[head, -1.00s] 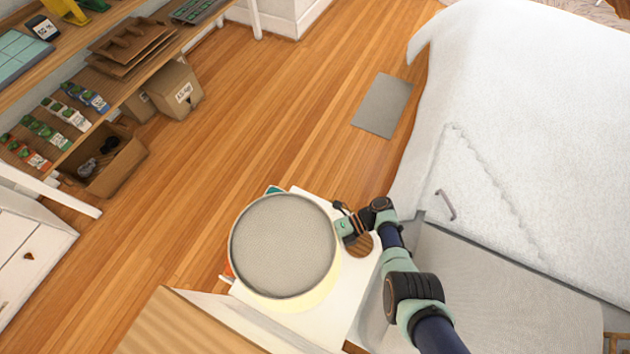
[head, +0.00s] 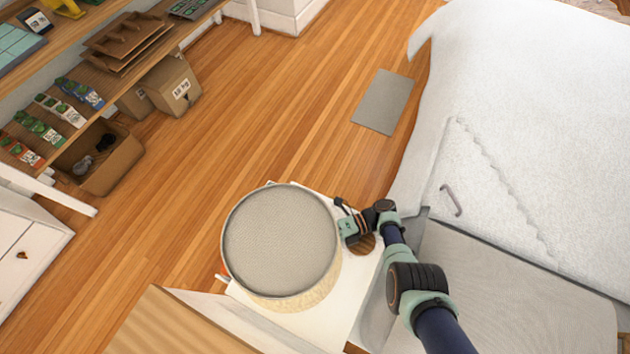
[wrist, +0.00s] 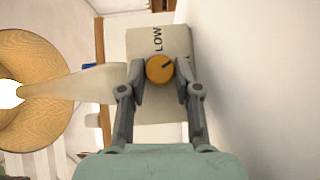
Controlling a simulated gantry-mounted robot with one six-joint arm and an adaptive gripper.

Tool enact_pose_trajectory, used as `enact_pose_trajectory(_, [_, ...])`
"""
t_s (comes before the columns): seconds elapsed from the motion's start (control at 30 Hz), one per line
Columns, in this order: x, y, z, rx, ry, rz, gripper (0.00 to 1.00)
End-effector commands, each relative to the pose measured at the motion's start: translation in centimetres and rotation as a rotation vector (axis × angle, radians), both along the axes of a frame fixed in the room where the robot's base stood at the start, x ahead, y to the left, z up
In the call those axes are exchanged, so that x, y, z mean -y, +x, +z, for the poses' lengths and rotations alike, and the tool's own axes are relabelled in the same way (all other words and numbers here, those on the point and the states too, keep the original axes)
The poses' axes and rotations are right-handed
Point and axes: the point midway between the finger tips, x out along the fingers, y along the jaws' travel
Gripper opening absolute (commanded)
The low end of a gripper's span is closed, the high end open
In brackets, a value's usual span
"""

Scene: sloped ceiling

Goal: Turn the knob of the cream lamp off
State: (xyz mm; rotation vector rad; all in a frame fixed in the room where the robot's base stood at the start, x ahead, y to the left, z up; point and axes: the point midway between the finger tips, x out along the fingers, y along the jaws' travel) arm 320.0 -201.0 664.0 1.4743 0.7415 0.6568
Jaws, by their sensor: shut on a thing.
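The cream lamp (head: 280,242) stands on a white bedside table (head: 345,280); its round shade hides most of its base from above. In the wrist view the lamp's beige base (wrist: 148,42) has a label reading LOW and an orange-brown round knob (wrist: 160,69) with a dark pointer line. My gripper (wrist: 160,75) is shut on the knob, one fingertip on each side. In the head view my gripper (head: 346,222) is close to the right side of the shade, and the knob is hidden. A woven, tan shade with a bright white spot (wrist: 10,94) shows at left.
A white-covered bed (head: 540,120) is at right. Shelves with boxes (head: 175,88) stand at upper left. A wooden surface (head: 165,325) is at lower left. The wooden floor between is mostly clear.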

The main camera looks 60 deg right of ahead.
Motion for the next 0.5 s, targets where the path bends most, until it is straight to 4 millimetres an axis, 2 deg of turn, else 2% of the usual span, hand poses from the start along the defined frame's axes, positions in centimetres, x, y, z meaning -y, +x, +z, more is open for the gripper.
enact_pose_trajectory(0.13, [0.01, 0.00, 0.03, -0.002, -0.001, -0.002, 0.00])
enact_pose_trajectory(0.17, [0.01, 0.00, 0.03, -0.003, -0.002, -0.002, 0.36])
enact_pose_trajectory(0.3, [0.00, 0.00, 0.03, -0.003, -0.001, -0.002, 0.58])
enact_pose_trajectory(0.5, [0.00, 0.00, 0.01, -0.004, -0.001, -0.002, 0.58])
